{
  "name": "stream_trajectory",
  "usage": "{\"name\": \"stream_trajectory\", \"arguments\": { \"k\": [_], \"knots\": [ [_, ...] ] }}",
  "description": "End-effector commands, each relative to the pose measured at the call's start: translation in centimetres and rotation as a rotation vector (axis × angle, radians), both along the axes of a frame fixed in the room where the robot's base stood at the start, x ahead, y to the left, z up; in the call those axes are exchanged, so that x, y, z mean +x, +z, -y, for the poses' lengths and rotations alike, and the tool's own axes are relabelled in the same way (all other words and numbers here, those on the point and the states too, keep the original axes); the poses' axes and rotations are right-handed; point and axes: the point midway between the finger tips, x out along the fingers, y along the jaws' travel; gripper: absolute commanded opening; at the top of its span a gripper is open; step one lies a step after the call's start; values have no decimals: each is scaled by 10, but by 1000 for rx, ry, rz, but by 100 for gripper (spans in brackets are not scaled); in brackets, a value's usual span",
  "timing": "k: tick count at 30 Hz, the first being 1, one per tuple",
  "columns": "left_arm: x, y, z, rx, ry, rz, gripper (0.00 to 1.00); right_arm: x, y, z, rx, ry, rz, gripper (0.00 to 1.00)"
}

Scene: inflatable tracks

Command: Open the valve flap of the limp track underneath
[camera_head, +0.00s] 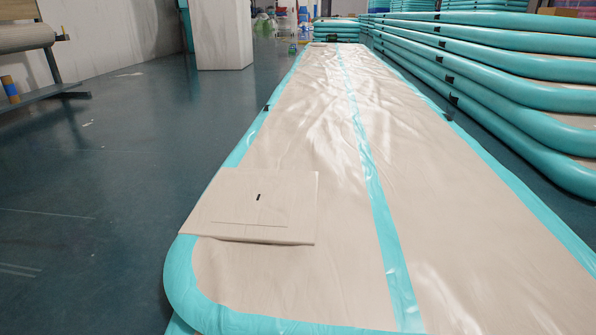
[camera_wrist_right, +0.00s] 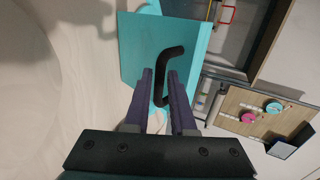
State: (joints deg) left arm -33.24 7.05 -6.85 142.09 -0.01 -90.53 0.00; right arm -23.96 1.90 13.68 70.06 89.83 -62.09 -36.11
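A long cream track (camera_head: 330,280) with teal borders and a teal centre stripe lies wrinkled and limp on the floor in the head view. On its near left part lies a square cream panel (camera_head: 285,190) with a small black tab (camera_head: 258,197) and a thin line across it. I cannot tell whether the panel is the valve flap. Neither gripper shows in the head view. In the right wrist view, the purple fingers of my right gripper (camera_wrist_right: 161,72) stand apart. A black curved handle (camera_wrist_right: 172,52) on a teal surface (camera_wrist_right: 138,50) shows between and beyond them; contact is unclear.
Stacked teal-edged tracks (camera_head: 500,75) stand along the right. A white pillar (camera_head: 222,35) and a rack with a roll (camera_head: 25,37) are at the left. The floor (camera_head: 90,180) left of the track is clear. The right wrist view shows a tan board (camera_wrist_right: 262,112) with coloured discs.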

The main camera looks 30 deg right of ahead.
Motion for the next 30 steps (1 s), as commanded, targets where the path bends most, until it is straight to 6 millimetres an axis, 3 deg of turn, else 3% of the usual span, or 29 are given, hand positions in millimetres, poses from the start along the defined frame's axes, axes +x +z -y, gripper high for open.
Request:
{"name": "stream_trajectory", "arguments": {
  "k": [5,14,30],
  "knots": [
    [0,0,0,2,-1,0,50,0,0,0,-2,0,1,45],
    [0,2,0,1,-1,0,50,-1,1,2,-3,-1,1,45],
    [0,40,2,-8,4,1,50,-46,41,69,-4,-1,-2,45]
  ]
}}
